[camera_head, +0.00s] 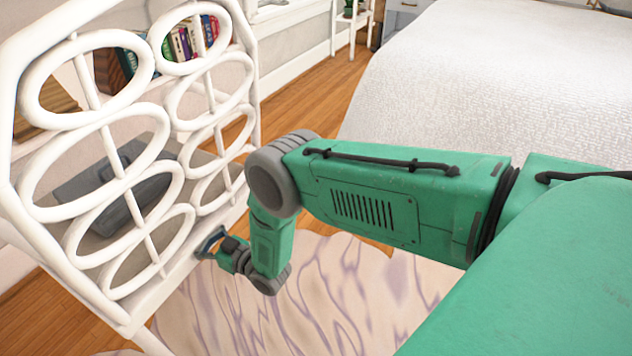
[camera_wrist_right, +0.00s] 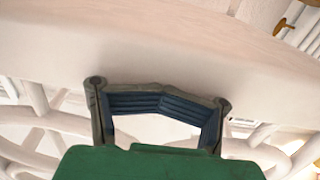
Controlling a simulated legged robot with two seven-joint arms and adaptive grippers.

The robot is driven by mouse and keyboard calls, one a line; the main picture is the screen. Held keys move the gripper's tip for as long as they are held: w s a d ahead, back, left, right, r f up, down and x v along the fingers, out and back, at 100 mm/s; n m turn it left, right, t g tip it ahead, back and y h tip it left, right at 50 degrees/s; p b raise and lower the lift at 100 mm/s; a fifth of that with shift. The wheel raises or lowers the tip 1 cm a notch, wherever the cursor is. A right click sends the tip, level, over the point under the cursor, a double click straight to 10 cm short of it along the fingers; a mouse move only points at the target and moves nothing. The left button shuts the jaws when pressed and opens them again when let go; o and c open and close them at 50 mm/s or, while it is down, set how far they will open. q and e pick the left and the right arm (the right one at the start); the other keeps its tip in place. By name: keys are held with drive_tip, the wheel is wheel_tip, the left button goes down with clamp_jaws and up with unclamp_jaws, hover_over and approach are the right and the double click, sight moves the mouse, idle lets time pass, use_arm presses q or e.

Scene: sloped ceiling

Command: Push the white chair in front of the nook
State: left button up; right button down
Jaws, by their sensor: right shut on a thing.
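The white chair (camera_head: 150,285) stands at the left of the head view, its tall back of oval rings towards me. My right gripper (camera_head: 208,243) is at the lower right part of the chair back, shut on its frame. In the right wrist view, my right gripper's fingers (camera_wrist_right: 160,103) are up against a broad pale part of the chair (camera_wrist_right: 170,55). Exactly how the fingers hold the frame is hard to see. My left gripper is not in view. The nook cannot be clearly made out.
A bed with a white cover (camera_head: 480,80) fills the upper right. A pale patterned rug (camera_head: 330,290) lies below my right arm. Bare wood floor (camera_head: 315,95) runs between chair and bed. Books (camera_head: 190,38) and a grey object (camera_head: 120,190) show through the chair back.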

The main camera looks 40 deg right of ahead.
drive_tip(key=shift+w+r, duration=0.2)
drive_tip(key=shift+r, duration=0.1)
